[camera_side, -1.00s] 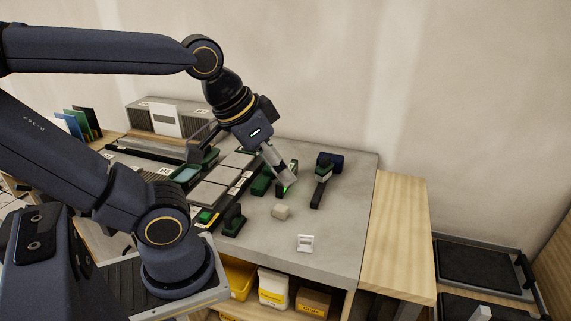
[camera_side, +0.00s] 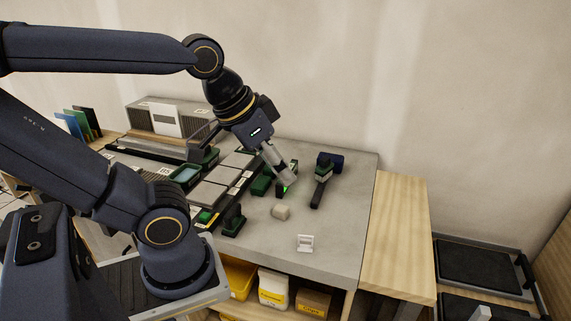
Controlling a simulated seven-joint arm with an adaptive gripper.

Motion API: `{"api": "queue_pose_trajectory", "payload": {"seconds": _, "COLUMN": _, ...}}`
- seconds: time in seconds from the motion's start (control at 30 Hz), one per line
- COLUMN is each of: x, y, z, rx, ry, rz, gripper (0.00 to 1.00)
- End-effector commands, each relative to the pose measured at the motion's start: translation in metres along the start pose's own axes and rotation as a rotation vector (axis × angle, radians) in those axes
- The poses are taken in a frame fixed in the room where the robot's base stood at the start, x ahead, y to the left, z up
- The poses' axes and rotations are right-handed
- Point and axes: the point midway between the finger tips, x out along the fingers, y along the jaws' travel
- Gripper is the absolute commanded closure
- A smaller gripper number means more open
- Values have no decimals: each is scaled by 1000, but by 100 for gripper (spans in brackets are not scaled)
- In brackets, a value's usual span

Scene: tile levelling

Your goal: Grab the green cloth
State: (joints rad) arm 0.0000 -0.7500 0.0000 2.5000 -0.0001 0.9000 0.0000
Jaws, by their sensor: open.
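A dark green item (camera_side: 261,185), which looks like the green cloth, lies on the grey worktop (camera_side: 335,235) just left of my gripper. It is small in the picture and partly hidden behind the gripper, so its exact shape is unclear. My gripper (camera_side: 285,187) points down and to the right, low over the worktop, with a small bright green patch at its tip. The jaws are open. The picture does not show clearly whether they touch anything.
A beige block (camera_side: 281,212) lies just below my gripper, and a black-handled tool (camera_side: 321,185) to its right. A dark green-and-black item (camera_side: 234,220) stands lower left. Grey tiles (camera_side: 208,194) lie left. The worktop's front right is mostly clear, except a small white item (camera_side: 305,243).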

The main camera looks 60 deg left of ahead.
Motion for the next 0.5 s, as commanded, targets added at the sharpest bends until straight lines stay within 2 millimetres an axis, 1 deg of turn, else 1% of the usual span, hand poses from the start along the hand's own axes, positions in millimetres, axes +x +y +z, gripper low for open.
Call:
{"api": "queue_pose_trajectory", "payload": {"seconds": 0.3, "x": 0, "y": 0, "z": 0, "rx": 2, "ry": 1, "rz": 0, "gripper": 41}}
{"api": "queue_pose_trajectory", "payload": {"seconds": 0.37, "x": 0, "y": 0, "z": -4, "rx": 7, "ry": 19, "rz": 0, "gripper": 41}}
{"api": "queue_pose_trajectory", "payload": {"seconds": 0.47, "x": -2, "y": 0, "z": -29, "rx": 15, "ry": 104, "rz": 2, "gripper": 41}}
{"api": "queue_pose_trajectory", "payload": {"seconds": 0.5, "x": 3, "y": -8, "z": -42, "rx": -6, "ry": 119, "rz": -12, "gripper": 41}}
